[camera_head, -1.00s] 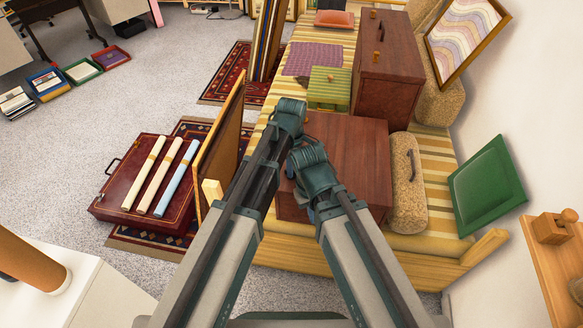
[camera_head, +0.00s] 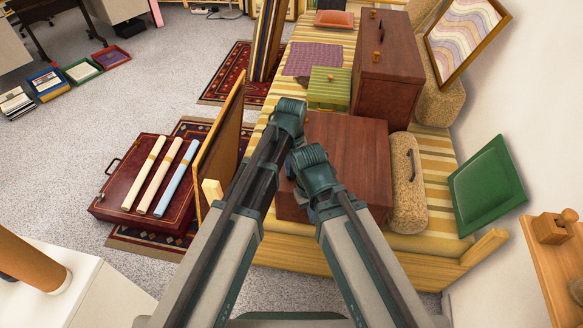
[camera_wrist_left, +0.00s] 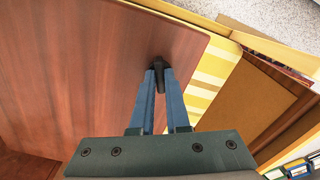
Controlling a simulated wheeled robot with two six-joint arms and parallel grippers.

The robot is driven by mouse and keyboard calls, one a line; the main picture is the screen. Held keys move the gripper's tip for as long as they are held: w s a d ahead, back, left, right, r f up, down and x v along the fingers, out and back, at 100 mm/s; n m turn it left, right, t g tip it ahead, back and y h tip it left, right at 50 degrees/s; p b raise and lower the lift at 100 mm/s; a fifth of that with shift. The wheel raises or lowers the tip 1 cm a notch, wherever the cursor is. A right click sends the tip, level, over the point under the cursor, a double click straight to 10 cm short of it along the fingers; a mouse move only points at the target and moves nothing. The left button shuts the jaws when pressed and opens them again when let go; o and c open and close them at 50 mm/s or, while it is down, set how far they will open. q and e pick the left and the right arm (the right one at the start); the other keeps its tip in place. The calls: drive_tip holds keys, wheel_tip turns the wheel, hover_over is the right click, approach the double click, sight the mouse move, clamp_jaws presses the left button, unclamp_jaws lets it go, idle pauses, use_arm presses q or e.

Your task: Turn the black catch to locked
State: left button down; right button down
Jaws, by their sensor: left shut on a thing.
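The black catch (camera_wrist_left: 158,62) shows in the left wrist view near the right edge of a reddish-brown wooden case face. My left gripper (camera_wrist_left: 159,74) has its two blue fingers closed on the catch, one on each side, and they hide part of it. I cannot tell from its visible end whether it stands at locked. In the head view the wooden case (camera_head: 350,150) lies on the striped bench, and my forearms cover its left part. My left gripper's fingers and the catch are hidden there behind my arm. My right gripper's fingers are hidden behind its own wrist.
A taller wooden case (camera_head: 392,65) stands behind, with a green striped box (camera_head: 328,88) beside it. A cork-coloured case (camera_head: 405,185) is close on the right. A framed board (camera_head: 218,145) leans at the left. A green frame (camera_head: 487,187) rests against the wall.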

sight(292, 171)
use_arm(q)
drive_tip(key=shift+m, duration=2.2)
drive_tip(key=c, duration=0.9)
unclamp_jaws()
drive_tip(key=shift+r, duration=0.15)
wheel_tip(292, 171, up, 14)
drive_tip(key=p, duration=1.4)
drive_tip(key=shift+f, duration=0.2)
